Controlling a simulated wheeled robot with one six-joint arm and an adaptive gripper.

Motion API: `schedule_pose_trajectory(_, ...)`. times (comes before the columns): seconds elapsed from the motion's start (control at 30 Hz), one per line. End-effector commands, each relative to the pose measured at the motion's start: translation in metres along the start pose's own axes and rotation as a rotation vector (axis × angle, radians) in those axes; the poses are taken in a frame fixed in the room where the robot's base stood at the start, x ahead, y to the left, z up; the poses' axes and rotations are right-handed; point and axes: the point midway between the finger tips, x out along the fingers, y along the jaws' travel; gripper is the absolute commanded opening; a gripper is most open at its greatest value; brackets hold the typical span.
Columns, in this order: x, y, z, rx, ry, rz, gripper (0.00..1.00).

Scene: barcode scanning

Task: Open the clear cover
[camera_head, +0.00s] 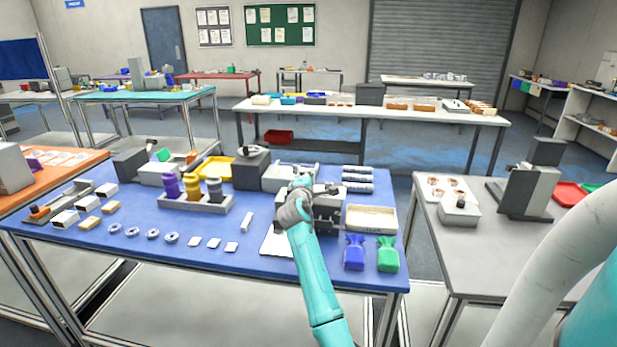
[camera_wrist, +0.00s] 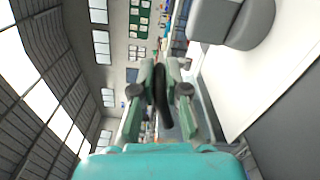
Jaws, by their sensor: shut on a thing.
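My gripper (camera_wrist: 160,75) has its green fingers closed around a dark, curved, handle-like piece (camera_wrist: 162,98) in the wrist view. In the head view my arm reaches over the blue table to a grey box-like device (camera_head: 326,201), and my gripper is at its top, mostly hidden by my own wrist. I cannot make out a clear cover as a separate surface in either view, nor tell how far it stands open. Whether the dark piece belongs to it is not clear.
The blue table (camera_head: 200,262) is crowded. A holder with purple, yellow and dark bottles (camera_head: 195,203) stands left of the device. A cream tray (camera_head: 371,219) and blue (camera_head: 354,253) and green (camera_head: 387,254) bags lie to its right.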

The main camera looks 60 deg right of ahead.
Motion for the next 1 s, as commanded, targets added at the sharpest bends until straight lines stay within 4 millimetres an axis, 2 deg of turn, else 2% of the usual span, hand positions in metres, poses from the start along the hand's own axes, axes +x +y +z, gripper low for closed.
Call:
schedule_pose_trajectory(0.23, -0.001, 0.000, -0.001, 0.001, 0.002, 0.000, 0.00)
schedule_pose_trajectory(0.27, -0.001, 0.000, -0.001, 0.000, 0.002, 0.000, 0.20)
schedule_pose_trajectory(0.33, -0.001, 0.000, -0.001, 0.000, 0.002, 0.000, 0.37)
schedule_pose_trajectory(0.73, -0.006, 0.000, -0.001, 0.000, 0.001, 0.000, 0.37)
schedule_pose_trajectory(0.87, -0.023, 0.000, -0.001, 0.000, 0.003, 0.001, 0.37)
schedule_pose_trajectory(1.0, -0.051, -0.001, -0.001, -0.001, 0.003, 0.001, 0.37)
